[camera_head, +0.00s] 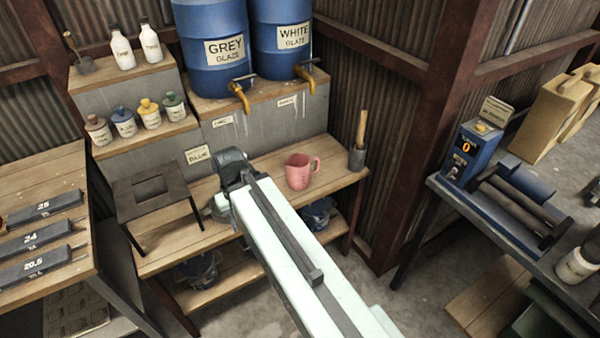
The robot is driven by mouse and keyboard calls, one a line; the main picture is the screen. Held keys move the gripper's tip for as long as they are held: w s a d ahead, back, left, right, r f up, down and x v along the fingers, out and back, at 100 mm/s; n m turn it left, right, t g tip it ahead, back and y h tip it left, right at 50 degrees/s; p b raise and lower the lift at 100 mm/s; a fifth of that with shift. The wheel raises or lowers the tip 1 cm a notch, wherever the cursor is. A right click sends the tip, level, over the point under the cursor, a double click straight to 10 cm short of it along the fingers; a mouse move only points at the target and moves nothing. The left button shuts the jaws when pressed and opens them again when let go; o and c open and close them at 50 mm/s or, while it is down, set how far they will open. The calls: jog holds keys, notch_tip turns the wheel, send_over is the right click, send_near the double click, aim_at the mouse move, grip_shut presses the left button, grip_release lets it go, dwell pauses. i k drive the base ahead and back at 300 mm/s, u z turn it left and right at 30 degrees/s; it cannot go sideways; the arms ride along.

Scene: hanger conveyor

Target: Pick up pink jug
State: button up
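The pink jug (298,171) stands upright on the wooden workbench (270,163), with its handle on the right side. My arm reaches across the picture from the lower right, and its far end (232,170) is over the bench, to the left of the jug and apart from it. The fingers of my gripper cannot be made out; the end of the arm hides them. Nothing is seen held.
A dark square stand (150,186) is left of my arm's end. A grey pot with a wooden-handled tool (357,157) stands right of the jug. Blue glaze barrels (212,45) with taps are on the step behind. A blue machine (470,150) is on the right table.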

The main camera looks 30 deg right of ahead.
aim_at(298, 164)
jog(key=u, duration=3.2)
jog(key=k, duration=1.05)
jog(key=z, duration=0.9)
